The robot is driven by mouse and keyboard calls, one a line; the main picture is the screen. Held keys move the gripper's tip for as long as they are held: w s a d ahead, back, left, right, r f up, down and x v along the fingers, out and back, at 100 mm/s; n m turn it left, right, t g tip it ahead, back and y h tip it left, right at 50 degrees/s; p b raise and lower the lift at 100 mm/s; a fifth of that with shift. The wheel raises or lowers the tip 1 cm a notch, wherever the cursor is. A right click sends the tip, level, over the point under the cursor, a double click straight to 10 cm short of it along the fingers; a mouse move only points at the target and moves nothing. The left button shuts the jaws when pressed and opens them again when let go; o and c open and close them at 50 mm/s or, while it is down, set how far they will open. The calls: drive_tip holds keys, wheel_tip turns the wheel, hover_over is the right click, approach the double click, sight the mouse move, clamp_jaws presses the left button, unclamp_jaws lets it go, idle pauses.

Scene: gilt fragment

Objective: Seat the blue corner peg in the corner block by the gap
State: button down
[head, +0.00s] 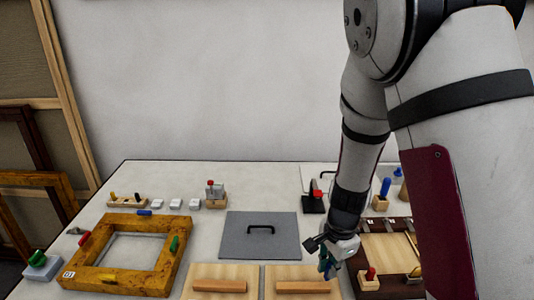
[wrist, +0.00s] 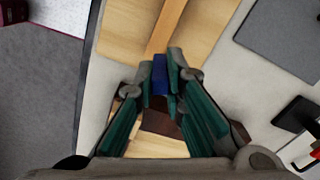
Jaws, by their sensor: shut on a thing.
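My gripper (wrist: 160,80) is shut on a blue peg (wrist: 159,74), which shows between the teal fingertips in the wrist view. In the head view my gripper (head: 327,266) is low over the front of the table, beside the right wooden board. The peg's lower end is hidden. A small wooden block with a red peg (head: 369,273) stands just right of my gripper, at the near left corner of a dark-edged wooden panel (head: 388,249). I cannot tell which corner block is by the gap. A dark brown piece (wrist: 161,124) shows beyond the fingers in the wrist view.
Two wooden boards with bar handles (head: 222,272) (head: 302,273) lie at the front. A grey plate with a black handle (head: 258,245) lies behind them. A gilt frame (head: 98,278) with coloured clips is at left. A block with a tall blue peg (head: 385,187) stands behind my arm.

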drive_tip(key=w+d+r+n, duration=0.1)
drive_tip(key=w+n, duration=0.6)
drive_tip(key=w+d+r+n, duration=0.1)
drive_tip(key=w+n, duration=0.5)
drive_tip(key=w, duration=0.1)
drive_tip(key=shift+d+r+n, duration=0.3)
drive_tip(key=shift+d+n, duration=0.1)
